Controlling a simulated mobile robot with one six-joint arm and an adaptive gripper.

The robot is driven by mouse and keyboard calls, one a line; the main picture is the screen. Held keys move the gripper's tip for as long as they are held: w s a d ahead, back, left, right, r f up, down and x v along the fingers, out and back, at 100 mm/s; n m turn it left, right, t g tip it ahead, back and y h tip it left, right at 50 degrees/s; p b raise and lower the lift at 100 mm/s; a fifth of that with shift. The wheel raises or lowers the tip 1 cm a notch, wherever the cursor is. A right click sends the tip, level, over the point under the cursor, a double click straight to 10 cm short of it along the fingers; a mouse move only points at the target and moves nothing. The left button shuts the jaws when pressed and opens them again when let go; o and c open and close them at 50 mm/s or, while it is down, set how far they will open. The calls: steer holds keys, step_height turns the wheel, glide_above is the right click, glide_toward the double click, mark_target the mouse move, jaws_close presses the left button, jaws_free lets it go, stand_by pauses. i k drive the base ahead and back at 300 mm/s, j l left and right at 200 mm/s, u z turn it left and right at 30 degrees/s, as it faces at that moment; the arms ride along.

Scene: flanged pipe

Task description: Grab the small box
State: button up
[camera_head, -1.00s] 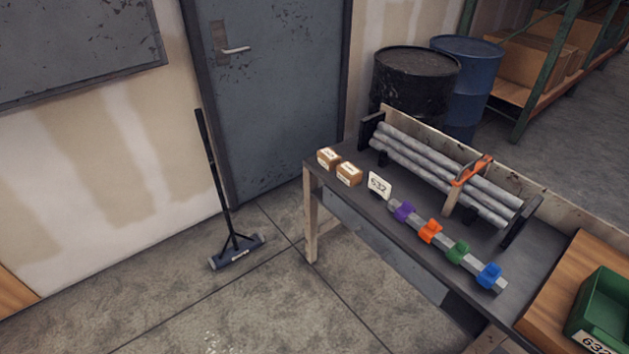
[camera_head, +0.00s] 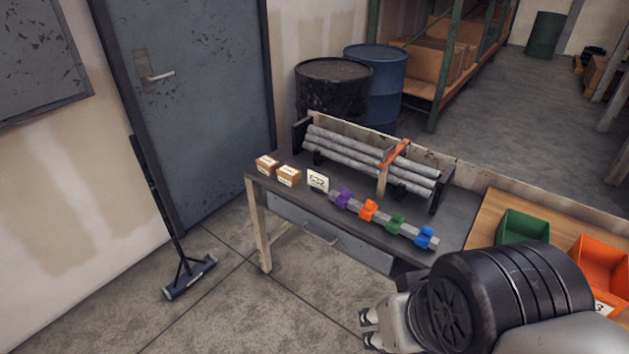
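Two small brown boxes with pale labels sit at the left end of the dark workbench (camera_head: 370,242). The left small box (camera_head: 267,165) is close to the bench's corner, and the right small box (camera_head: 289,176) is just beside it. My gripper (camera_head: 369,328) shows at the bottom centre, low in front of the bench and well apart from both boxes. Its fingers are small and partly seen, and I cannot tell if they are apart. The black joint of my arm hides the bench's front right part.
A rail with coloured clips (camera_head: 368,210) and a rack of grey pipes (camera_head: 370,155) lie further right. Green (camera_head: 522,227) and orange (camera_head: 600,262) bins sit at the right.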

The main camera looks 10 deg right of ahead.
mark_target(291, 176)
steer(key=z, duration=1.85)
steer(key=u, duration=2.05)
steer(key=i+l+u, duration=0.15)
steer(key=i, duration=0.35)
steer(key=i+l+u, duration=0.15)
steer(key=i, duration=0.35)
steer(key=i+l+u, duration=0.2)
steer(key=i, duration=0.35)
steer(key=i+l+u, duration=0.15)
steer(key=i+l, duration=0.15)
steer(key=i, duration=0.15)
